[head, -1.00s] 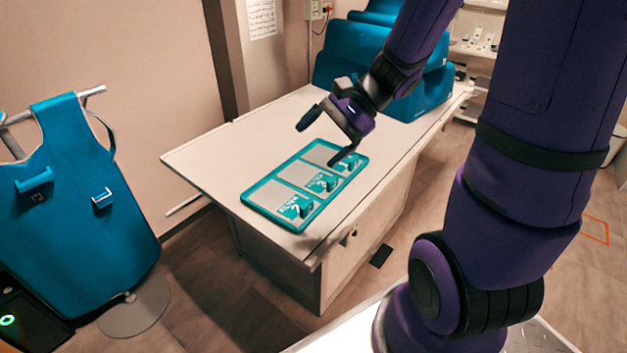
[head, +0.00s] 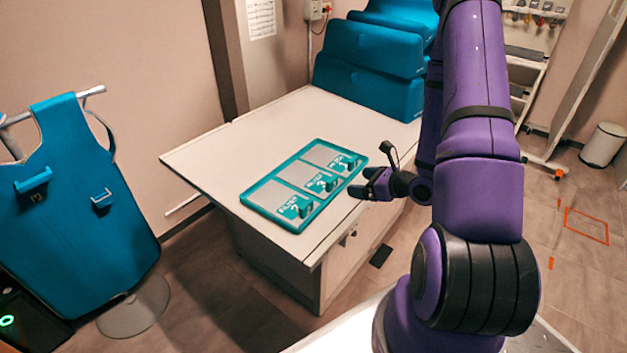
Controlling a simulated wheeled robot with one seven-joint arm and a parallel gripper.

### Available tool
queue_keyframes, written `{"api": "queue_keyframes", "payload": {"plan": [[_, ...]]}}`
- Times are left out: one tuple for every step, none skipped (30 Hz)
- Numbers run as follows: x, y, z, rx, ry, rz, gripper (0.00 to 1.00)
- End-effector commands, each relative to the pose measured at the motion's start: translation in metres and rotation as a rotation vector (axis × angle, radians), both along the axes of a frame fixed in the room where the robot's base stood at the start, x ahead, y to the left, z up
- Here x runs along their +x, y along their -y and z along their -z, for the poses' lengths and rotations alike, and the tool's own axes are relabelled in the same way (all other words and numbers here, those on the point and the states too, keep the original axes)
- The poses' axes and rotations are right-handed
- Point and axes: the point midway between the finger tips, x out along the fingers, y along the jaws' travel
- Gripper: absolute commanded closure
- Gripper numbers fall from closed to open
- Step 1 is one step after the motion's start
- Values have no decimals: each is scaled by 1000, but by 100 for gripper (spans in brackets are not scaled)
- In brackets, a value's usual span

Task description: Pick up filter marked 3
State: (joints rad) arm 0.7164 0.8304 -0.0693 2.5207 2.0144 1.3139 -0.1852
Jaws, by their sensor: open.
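The near filter (head: 294,206) seems marked 2. The marks on the middle filter (head: 320,184) and the far filter (head: 343,164) are too small to read surely, so I cannot tell which is marked 3. My gripper (head: 362,182) is open and empty, with its fingers pointing left. In the picture it is just right of the tray, near the far filter and the table's right edge; its exact height is unclear.
The white table (head: 225,150) has bare surface left of and behind the tray. Blue padded blocks (head: 370,75) stand at its far end. A blue apron (head: 75,200) hangs on a stand at left. A white bin (head: 603,145) stands at far right.

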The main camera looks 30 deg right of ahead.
Motion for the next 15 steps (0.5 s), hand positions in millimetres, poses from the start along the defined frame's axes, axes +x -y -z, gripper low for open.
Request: {"api": "queue_keyframes", "payload": {"plan": [[0,1,4,3,-5,13,17],[2,1,6,4,-6,18,17],[5,0,8,5,-7,19,17],[8,-1,10,5,-8,21,17],[12,-3,11,5,-8,21,17],[17,-5,13,5,-7,19,17],[22,-7,15,5,-6,20,17],[26,-9,17,5,-5,19,17],[30,-11,19,4,-6,19,17],[33,-12,21,4,-7,20,17],[36,-13,22,4,-7,20,17],[40,-15,23,4,-6,19,17],[42,-15,24,4,-6,19,17],[44,-16,25,4,-6,20,17],[45,-17,25,3,-7,20,17]]}}
